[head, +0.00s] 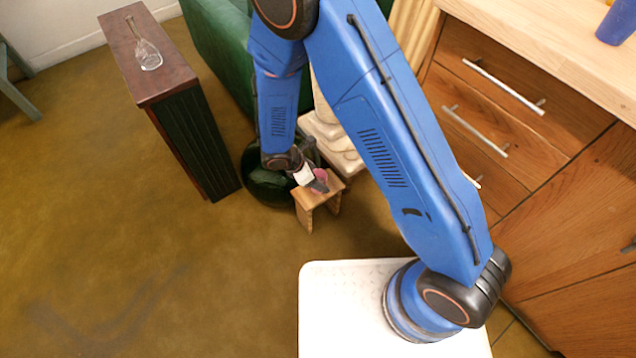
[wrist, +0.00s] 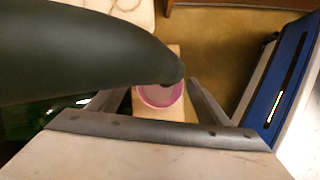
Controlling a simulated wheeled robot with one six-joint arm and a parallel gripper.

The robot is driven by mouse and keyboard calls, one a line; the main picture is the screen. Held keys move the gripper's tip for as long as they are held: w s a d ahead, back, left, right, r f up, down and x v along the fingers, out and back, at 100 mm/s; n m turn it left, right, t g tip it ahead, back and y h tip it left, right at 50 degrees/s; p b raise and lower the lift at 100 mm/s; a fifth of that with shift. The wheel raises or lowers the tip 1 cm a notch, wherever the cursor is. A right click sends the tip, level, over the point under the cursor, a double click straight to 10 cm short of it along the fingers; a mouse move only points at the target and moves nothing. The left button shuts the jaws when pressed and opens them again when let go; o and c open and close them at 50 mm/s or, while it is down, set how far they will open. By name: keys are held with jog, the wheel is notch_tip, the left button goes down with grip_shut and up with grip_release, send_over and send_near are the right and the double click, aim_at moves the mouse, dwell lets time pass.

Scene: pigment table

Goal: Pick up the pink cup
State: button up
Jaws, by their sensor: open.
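The pink cup (head: 321,175) is on a small wooden stool (head: 334,187), partly hidden by my gripper (head: 316,184) in the head view. In the wrist view, the cup's round pink rim (wrist: 160,104) shows from above, between the two fingers of my open gripper (wrist: 155,98). A dark rounded shape (wrist: 85,55) crosses in front and covers part of the cup's far side; I cannot tell what it is. Contact between fingers and cup cannot be made out.
A dark green glass vessel (head: 265,187) stands close beside the stool, at left. A pale stepped stone base (head: 338,148) is just behind. A dark cabinet (head: 190,140) with a clear glass vessel (head: 147,52) on top stands left. Wooden drawers (head: 490,105) are at right. Floor at left is open.

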aim_at(317, 172)
jog(key=shift+d+f, duration=0.15)
jog(key=shift+f, duration=0.1)
jog(key=c, duration=1.3)
jog(key=shift+o, duration=0.2)
jog(key=shift+r, duration=0.25)
jog(key=shift+r, duration=1.35)
jog(key=shift+a+r, duration=0.25)
jog(key=s+a, duration=0.3)
jog(key=a, duration=0.5)
jog(key=s+a, duration=0.3)
jog(key=a, duration=0.5)
jog(key=shift+s, duration=0.4)
jog(key=shift+a, duration=0.1)
